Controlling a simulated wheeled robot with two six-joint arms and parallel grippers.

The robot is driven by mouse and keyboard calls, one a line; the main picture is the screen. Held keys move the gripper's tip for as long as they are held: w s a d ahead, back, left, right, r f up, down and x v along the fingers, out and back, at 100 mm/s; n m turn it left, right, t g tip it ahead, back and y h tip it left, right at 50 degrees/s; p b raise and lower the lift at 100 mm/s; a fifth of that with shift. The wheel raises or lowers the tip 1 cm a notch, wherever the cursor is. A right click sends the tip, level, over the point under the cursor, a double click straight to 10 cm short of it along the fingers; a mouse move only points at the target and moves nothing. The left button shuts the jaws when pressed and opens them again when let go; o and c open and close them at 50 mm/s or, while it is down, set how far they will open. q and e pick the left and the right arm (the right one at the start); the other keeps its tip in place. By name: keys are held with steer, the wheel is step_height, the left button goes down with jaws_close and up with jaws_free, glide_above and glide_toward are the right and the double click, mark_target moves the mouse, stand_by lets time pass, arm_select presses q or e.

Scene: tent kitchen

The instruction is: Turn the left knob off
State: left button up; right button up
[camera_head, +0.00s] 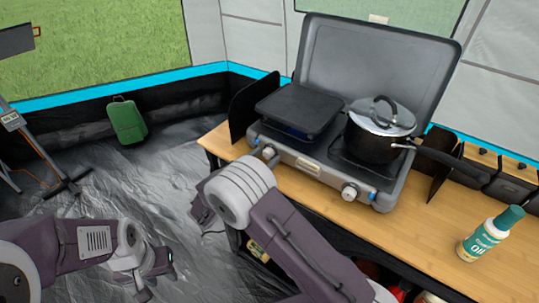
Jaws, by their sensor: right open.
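The two-burner camping stove (310,166) stands on the wooden table with its lid up. Its left knob (268,152) is on the front panel near the left end; its exact turn is too small to read. A blue patch shows under the left burner's black griddle plate (298,108). The right knob (349,192) is further right on the panel. My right gripper (203,210) is open, left of the table's front edge, below and left of the left knob, apart from it and partly hidden by its arm. My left gripper (158,268) is low over the floor; its jaw opening is unclear.
A black pot (371,145) with a glass lid sits on the right burner, its handle reaching right. An oil bottle (490,234) stands on the table (420,215) at right. Dark windshield panels flank the stove. A green case (126,120) stands on the floor at left.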

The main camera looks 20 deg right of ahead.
steer(key=shift+s+a+r, duration=0.2)
steer(key=shift+s, duration=0.05)
steer(key=shift+s+a, duration=0.1)
steer(key=c, duration=0.4)
jaws_close()
arm_select(q)
steer(key=shift+s+a, duration=0.25)
